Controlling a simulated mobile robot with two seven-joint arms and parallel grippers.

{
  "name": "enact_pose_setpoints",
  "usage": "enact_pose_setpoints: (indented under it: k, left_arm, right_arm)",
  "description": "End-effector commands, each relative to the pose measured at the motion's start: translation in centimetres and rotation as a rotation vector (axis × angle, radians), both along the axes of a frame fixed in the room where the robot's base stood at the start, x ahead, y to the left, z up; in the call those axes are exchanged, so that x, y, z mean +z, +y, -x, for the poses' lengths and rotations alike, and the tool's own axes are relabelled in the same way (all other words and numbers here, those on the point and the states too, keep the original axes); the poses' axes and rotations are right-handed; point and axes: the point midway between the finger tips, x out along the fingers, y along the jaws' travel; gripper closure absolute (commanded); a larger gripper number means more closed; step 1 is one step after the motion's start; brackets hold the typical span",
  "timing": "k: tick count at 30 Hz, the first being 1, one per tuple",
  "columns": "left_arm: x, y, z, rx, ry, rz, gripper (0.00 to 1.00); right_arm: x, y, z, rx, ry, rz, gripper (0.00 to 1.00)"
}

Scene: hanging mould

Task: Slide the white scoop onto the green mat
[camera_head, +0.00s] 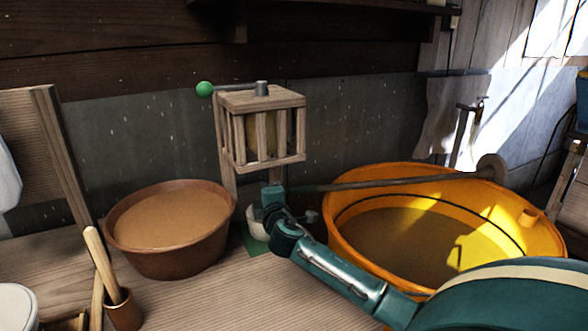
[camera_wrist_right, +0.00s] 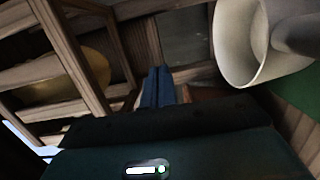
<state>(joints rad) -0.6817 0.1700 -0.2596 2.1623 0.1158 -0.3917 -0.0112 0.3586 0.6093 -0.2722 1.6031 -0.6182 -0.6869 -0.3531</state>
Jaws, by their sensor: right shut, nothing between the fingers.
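The white scoop (camera_head: 256,230) stands at the foot of the wooden cage, partly hidden behind my right gripper. In the right wrist view the scoop (camera_wrist_right: 240,45) shows its round open rim and a dark handle at the upper right. The green mat (camera_head: 257,246) shows just in front of the scoop, and green (camera_wrist_right: 298,92) also shows beside it in the wrist view. I cannot tell how much of the scoop is over the mat. My right gripper (camera_head: 272,192) is shut and empty beside the scoop; its fingers (camera_wrist_right: 158,86) are together, apart from the rim. My left gripper is out of view.
A wooden cage (camera_head: 262,128) with a green-knobbed crank stands behind. A brown bowl (camera_head: 170,258) is at the left and a large yellow tub (camera_head: 350,250) at the right. A small pot (camera_head: 123,312) with wooden sticks is at front left. The tabletop (camera_head: 215,300) in front is clear.

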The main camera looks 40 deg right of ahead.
Motion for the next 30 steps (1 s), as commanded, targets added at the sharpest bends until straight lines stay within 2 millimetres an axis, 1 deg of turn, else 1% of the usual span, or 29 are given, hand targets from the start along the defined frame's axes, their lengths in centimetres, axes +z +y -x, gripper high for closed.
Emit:
enact_pose_setpoints:
  k: [1,3,5,12,15,18,21,24,30]
  left_arm:
    - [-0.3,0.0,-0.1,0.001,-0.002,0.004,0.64]
    - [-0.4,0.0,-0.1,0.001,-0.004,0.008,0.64]
    - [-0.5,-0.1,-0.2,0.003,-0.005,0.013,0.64]
    - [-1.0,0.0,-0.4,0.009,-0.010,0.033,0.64]
    - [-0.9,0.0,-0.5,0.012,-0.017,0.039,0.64]
    - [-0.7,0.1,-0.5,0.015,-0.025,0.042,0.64]
    - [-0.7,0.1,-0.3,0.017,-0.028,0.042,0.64]
    - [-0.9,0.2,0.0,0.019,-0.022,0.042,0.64]
    - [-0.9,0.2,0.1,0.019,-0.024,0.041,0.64]
  right_arm:
    - [-0.2,-1.4,-0.5,-0.004,0.000,0.002,1.00]
    - [-0.1,-3.0,-1.1,-0.005,-0.002,0.001,1.00]
    - [-0.1,-4.4,-1.7,-0.004,-0.001,0.002,1.00]
    - [-0.1,-10.0,-3.9,-0.005,-0.002,0.000,1.00]
    - [-0.1,-11.7,-4.6,-0.003,-0.003,-0.001,1.00]
    - [-0.1,-13.0,-5.2,-0.001,-0.002,0.000,1.00]
    - [-0.1,-13.9,-5.5,0.000,-0.001,-0.001,1.00]
    - [-0.1,-14.4,-5.7,0.000,-0.002,-0.001,1.00]
    - [0.0,-14.6,-5.8,0.002,-0.001,-0.001,1.00]
